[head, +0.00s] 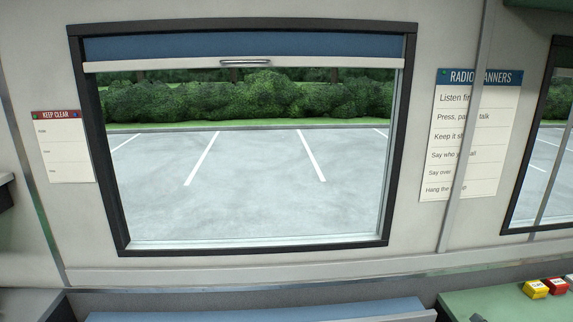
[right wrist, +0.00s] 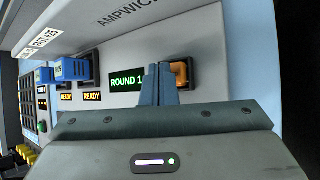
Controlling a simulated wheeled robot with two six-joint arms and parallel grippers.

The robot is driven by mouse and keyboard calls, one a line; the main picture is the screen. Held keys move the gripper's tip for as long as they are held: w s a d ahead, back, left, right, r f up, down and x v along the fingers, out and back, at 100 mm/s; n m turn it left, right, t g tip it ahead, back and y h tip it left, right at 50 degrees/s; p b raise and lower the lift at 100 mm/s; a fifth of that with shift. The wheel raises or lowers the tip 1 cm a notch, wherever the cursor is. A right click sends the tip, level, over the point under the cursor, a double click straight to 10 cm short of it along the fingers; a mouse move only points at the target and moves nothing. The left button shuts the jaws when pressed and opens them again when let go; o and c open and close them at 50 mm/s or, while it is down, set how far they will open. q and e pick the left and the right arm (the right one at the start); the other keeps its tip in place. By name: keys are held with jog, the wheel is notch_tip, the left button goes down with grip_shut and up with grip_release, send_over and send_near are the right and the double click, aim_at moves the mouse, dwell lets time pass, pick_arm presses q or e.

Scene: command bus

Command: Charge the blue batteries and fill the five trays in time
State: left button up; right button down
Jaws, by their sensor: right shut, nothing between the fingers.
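In the right wrist view my right gripper (right wrist: 159,70) is shut and empty. Its fingertips are in front of a grey charger panel (right wrist: 130,50), beside an orange button or block (right wrist: 181,73) in a dark housing. I cannot tell whether they touch it. A green display (right wrist: 126,80) reads ROUND 1, partly hidden by the fingers. The head view shows neither gripper, and no trays are recognisable.
In the head view, a yellow block (head: 535,289) and a red block (head: 556,286) lie on a green worktop (head: 500,303) at the lower right. A large window (head: 250,170) faces a car park. Several yellow items (right wrist: 25,155) show at lower left in the wrist view.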

jog(key=shift+f, duration=0.2)
jog(key=shift+r, duration=0.1)
jog(key=shift+r+p, duration=0.35)
jog(key=shift+r, duration=0.2)
notch_tip(320, 180, up, 6)
jog(key=p, duration=0.4)
dwell(0.4)
dwell(0.5)
